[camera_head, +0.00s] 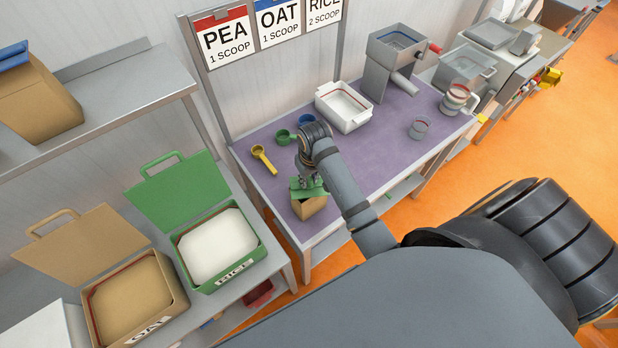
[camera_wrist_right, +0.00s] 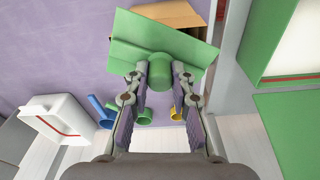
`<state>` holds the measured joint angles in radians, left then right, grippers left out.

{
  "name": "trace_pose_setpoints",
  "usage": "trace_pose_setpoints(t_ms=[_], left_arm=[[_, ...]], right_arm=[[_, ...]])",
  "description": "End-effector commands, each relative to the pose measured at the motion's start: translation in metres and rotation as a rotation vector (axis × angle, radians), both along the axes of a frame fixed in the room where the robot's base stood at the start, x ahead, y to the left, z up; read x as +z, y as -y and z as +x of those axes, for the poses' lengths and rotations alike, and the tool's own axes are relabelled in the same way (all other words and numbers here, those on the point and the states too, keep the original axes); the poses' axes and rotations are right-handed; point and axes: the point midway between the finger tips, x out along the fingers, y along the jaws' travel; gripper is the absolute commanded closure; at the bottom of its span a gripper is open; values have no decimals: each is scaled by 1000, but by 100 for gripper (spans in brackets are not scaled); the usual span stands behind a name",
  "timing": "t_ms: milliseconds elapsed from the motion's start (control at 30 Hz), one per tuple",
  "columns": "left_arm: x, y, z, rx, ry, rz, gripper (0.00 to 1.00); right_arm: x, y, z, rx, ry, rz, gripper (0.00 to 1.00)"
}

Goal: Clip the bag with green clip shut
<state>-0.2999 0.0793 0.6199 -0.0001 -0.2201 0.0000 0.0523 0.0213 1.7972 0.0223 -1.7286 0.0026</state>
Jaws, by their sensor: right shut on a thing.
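The brown paper bag (camera_head: 309,208) stands at the near left corner of the purple-topped table. The green clip (camera_head: 299,190) is at the bag's top; it also shows in the right wrist view (camera_wrist_right: 128,50), with the bag (camera_wrist_right: 172,14) partly behind it. My right gripper (camera_head: 309,177) points down over the bag. Its fingers are shut on the clip's round green knob (camera_wrist_right: 160,70). I cannot tell whether the clip grips the bag's folded top or only rests against it. My left gripper is not in view.
Yellow (camera_head: 263,158), green (camera_head: 286,137) and blue (camera_head: 307,119) scoops lie behind the bag, near a white tray (camera_head: 344,108). The open green rice bin (camera_head: 269,245) stands left, across a gap. Another bag with a blue clip (camera_head: 13,55) sits on the shelf.

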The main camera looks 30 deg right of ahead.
Motion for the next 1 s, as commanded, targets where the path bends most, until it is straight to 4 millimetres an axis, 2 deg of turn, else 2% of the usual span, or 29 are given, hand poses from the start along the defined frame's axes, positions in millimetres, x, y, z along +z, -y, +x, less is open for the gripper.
trace_pose_setpoints(t_ms=[367, 400, 567, 800, 967, 1000], left_arm=[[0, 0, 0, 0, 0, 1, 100], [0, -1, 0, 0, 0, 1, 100], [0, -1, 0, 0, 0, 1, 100], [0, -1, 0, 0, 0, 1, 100], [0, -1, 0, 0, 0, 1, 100], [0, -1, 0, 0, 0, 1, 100]], right_arm=[[0, 0, 0, 0, 0, 0, 100], [0, 0, 0, 0, 0, 0, 73], [0, 0, 0, 0, 0, 0, 51], [0, 0, 0, 0, 0, 0, 49], [0, 0, 0, 0, 0, 0, 28], [0, 0, 0, 0, 0, 0, 28]])
